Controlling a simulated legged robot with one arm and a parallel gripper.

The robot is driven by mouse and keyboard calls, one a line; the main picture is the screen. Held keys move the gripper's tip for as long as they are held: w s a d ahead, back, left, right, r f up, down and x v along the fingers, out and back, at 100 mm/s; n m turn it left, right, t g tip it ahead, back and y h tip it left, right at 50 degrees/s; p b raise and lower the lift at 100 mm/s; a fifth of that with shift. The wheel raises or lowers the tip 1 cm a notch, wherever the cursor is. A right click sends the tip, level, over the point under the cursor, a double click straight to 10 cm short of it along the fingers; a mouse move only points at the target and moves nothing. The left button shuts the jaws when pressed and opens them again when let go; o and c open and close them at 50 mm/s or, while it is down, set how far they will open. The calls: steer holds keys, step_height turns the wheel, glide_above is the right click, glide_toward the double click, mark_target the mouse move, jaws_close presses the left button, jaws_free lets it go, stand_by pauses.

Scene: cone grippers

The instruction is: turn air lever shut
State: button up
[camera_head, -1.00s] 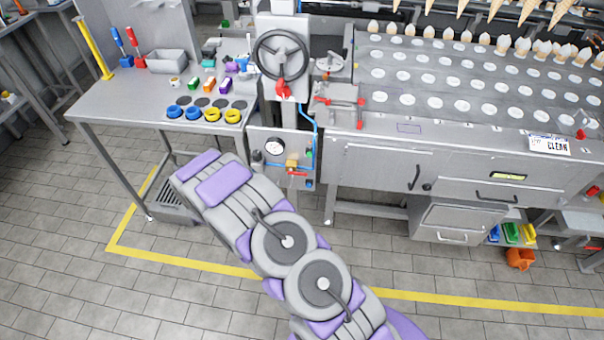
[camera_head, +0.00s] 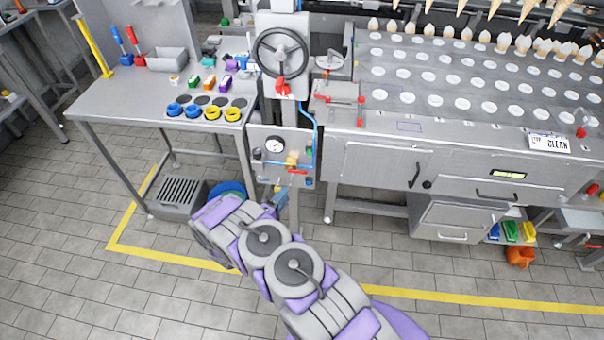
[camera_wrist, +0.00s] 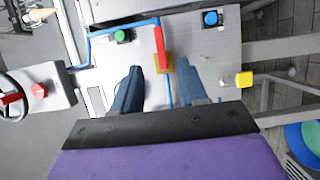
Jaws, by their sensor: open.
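The air lever (camera_wrist: 160,47) is a red bar on a brass-yellow valve body (camera_wrist: 166,64), mounted on a grey panel (camera_wrist: 203,50). In the wrist view it points up. In the head view, the red lever (camera_head: 298,178) shows small near the panel's lower edge, pointing right. My gripper (camera_wrist: 158,68) is open, with one blue finger on each side of the valve area. The lever extends beyond the fingertips; whether the fingers touch it or the valve cannot be told. In the head view my arm hides most of the gripper.
The panel also has a gauge (camera_head: 275,145), a green button (camera_wrist: 122,36), a blue knob (camera_wrist: 210,18) and blue tubing. A handwheel (camera_head: 283,53) sits above it. A table (camera_head: 130,105) stands left and a machine (camera_head: 375,160) right. A yellow piece (camera_wrist: 243,78) is beside the panel.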

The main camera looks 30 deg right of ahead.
mark_target(301, 173)
steer(key=b+x, duration=0.3)
steer(key=x, duration=0.9)
steer(key=shift+d, duration=0.1)
steer(key=shift+w+d, duration=0.45)
steer(key=shift+w, duration=0.05)
jaws_close()
